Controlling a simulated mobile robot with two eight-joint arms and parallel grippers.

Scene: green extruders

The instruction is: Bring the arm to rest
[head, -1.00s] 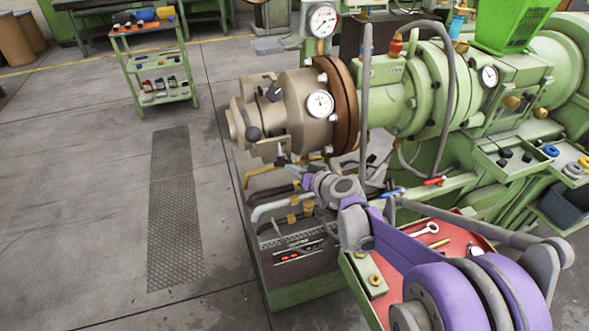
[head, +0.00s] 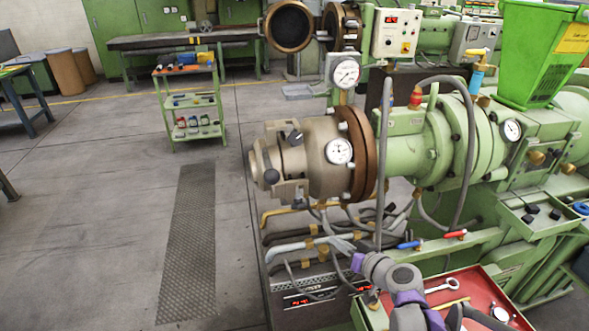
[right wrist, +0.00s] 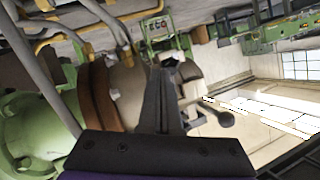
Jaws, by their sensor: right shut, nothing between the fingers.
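My right gripper (head: 362,250) is in the lower middle of the head view, in front of the extruder and near the corner of the red tray. In the right wrist view its two dark fingers (right wrist: 168,75) lie together, shut with nothing between them. Behind them are the tan die head and brown flange, seen tilted. The green extruder (head: 405,150) has a tan die head (head: 300,160) with a brown flange (head: 360,150). My left gripper is not in view.
A red tray (head: 480,290) with a wrench (head: 443,286) lies under my right arm. Hoses and pipes (head: 300,245) run below the die head. A green shelf cart (head: 192,105) stands at the back left. The floor (head: 90,220) at left is clear.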

